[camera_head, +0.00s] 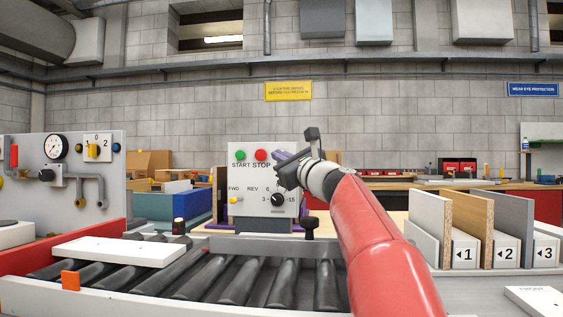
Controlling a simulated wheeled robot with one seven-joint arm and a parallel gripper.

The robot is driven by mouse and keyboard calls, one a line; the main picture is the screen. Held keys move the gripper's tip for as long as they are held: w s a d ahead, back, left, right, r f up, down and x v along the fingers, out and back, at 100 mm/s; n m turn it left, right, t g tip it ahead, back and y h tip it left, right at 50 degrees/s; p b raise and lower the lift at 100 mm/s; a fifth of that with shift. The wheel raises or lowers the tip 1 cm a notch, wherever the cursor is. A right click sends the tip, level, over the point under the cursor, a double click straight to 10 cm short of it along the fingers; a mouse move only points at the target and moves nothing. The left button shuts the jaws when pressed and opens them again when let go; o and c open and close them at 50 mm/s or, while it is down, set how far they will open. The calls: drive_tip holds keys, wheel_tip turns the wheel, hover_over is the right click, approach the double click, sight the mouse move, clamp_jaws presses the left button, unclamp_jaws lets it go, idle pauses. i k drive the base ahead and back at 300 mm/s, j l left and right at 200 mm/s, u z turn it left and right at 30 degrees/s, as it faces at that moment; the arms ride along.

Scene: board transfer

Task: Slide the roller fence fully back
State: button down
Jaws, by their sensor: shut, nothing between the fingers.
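Dark rollers (232,284) lie in a frame at the front. A long grey rail (262,245) runs along their far side, with a black knob (310,222) standing up near its right end. My red arm reaches in from the lower right. My gripper (283,170) is shut and empty, up in front of the control panel (251,163), apart from the rail and above the knob. Its fingertips are small and partly hidden.
A white board (120,251) lies over the rollers at left, near an orange block (70,280). The panel has green and red buttons and a dial. Upright boards stand in numbered slots (464,252) at right. A gauge panel (70,165) stands at left.

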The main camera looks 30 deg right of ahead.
sight(308, 246)
drive_tip(key=k+l, duration=0.1)
drive_tip(key=k, duration=0.4)
drive_tip(key=k+l, duration=0.15)
drive_tip(key=k, duration=0.35)
